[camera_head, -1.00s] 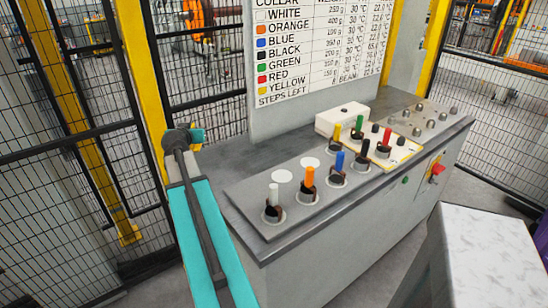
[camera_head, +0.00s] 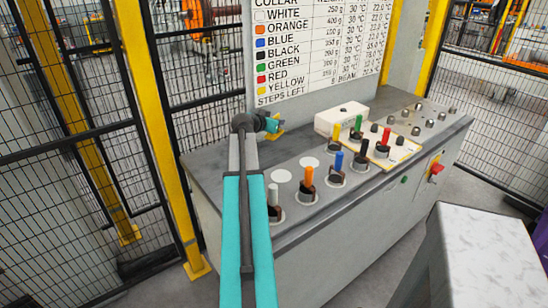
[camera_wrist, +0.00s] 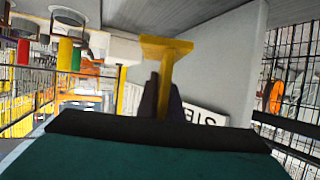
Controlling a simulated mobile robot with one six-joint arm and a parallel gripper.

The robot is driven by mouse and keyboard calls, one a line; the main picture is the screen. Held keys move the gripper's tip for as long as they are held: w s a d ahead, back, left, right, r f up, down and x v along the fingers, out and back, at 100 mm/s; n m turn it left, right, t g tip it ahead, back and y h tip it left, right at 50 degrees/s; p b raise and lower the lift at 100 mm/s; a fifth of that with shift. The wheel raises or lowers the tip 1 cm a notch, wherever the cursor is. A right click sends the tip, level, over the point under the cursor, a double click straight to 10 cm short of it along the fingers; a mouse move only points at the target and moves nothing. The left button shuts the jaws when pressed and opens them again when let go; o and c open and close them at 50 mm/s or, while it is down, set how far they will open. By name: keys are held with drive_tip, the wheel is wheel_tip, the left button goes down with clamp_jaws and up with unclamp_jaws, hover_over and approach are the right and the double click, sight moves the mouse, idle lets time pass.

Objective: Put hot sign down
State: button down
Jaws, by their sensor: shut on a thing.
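My gripper (camera_wrist: 163,98) is shut on a yellow T-shaped piece, taken to be the hot sign (camera_wrist: 167,52). No lettering shows on it. The dark fingers close on its narrow stem in the wrist view, and its wide flat end points away from the gripper. In the head view the sign is a small yellow patch (camera_head: 278,131) beside my teal gripper (camera_head: 272,124). Both are at the back left of the grey console (camera_head: 215,165), in front of the white board. The gap between sign and console top cannot be judged.
White discs (camera_head: 281,176) and several holders with coloured collars, such as the orange one (camera_head: 309,176), stand right of the gripper. A white box (camera_head: 341,117) and a board of collars are farther right. The console's back left top is bare. Mesh fencing (camera_head: 60,150) stands left.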

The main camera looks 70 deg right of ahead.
idle(0.3)
drive_tip(key=shift+f+p, duration=0.65)
drive_tip(key=shift+f, duration=2.45)
drive_tip(key=shift+f+p, duration=0.4)
drive_tip(key=shift+f, duration=1.5)
drive_tip(key=shift+f, duration=0.1)
drive_tip(key=c, duration=1.9)
unclamp_jaws()
